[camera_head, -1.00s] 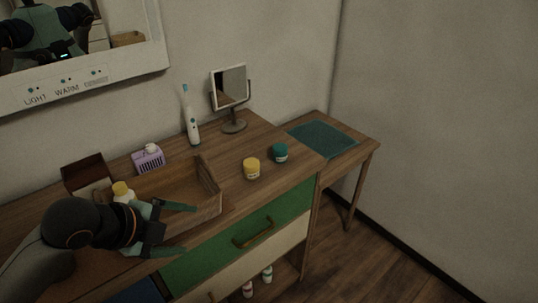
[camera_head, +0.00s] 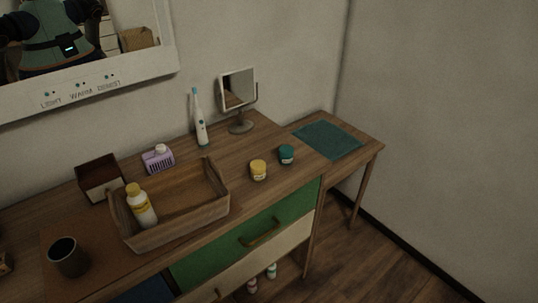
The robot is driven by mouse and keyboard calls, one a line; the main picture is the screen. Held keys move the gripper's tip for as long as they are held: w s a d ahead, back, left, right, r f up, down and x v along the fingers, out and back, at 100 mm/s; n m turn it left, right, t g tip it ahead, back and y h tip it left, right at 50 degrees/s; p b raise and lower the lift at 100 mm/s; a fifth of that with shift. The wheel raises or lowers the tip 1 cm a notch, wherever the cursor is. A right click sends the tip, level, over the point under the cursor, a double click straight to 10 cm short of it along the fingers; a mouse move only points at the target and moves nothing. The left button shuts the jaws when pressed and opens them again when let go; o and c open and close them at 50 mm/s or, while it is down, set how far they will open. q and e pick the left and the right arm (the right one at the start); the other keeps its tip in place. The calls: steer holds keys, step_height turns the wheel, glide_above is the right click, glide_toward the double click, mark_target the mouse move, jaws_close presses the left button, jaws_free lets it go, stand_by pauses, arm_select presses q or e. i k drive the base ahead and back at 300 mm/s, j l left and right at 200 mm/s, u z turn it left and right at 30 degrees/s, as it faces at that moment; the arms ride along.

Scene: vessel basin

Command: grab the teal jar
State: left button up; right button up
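The teal jar (camera_head: 286,154) stands upright on the wooden dresser top (camera_head: 222,154), near its right end. It is short and round, with a pale label low on its side. A similar yellow jar (camera_head: 258,170) stands just to its left and nearer me, with a small gap between them. Nothing covers the teal jar. Neither of my grippers shows in the view now.
A wooden tray (camera_head: 228,208) holds a white bottle with a yellow cap (camera_head: 141,206). A toothbrush (camera_head: 199,118) and a small mirror (camera_head: 238,90) stand behind. A dark cup (camera_head: 68,257), brown box (camera_head: 101,178) and purple basket (camera_head: 158,160) are left. A side table (camera_head: 369,150) bears a teal mat (camera_head: 328,140).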

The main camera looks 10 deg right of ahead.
mark_target(286, 152)
steer(key=l+u, duration=0.1)
steer(key=u, duration=0.35)
steer(key=l+u, duration=0.1)
steer(key=u, duration=0.3)
steer(key=l+u, duration=0.15)
steer(key=u, duration=0.3)
steer(key=l+u, duration=0.35)
steer(key=k+l+u, duration=0.15)
steer(key=l+u, duration=0.25)
steer(key=k+l+u, duration=0.2)
steer(key=l, duration=0.25)
steer(key=k+l+u, duration=0.2)
steer(key=l, duration=0.2)
steer(key=k+l, duration=0.45)
steer(key=l, duration=0.15)
steer(key=k+l+u, duration=0.1)
steer(key=k+l, duration=0.3)
steer(key=l, duration=0.2)
steer(key=i, duration=0.4)
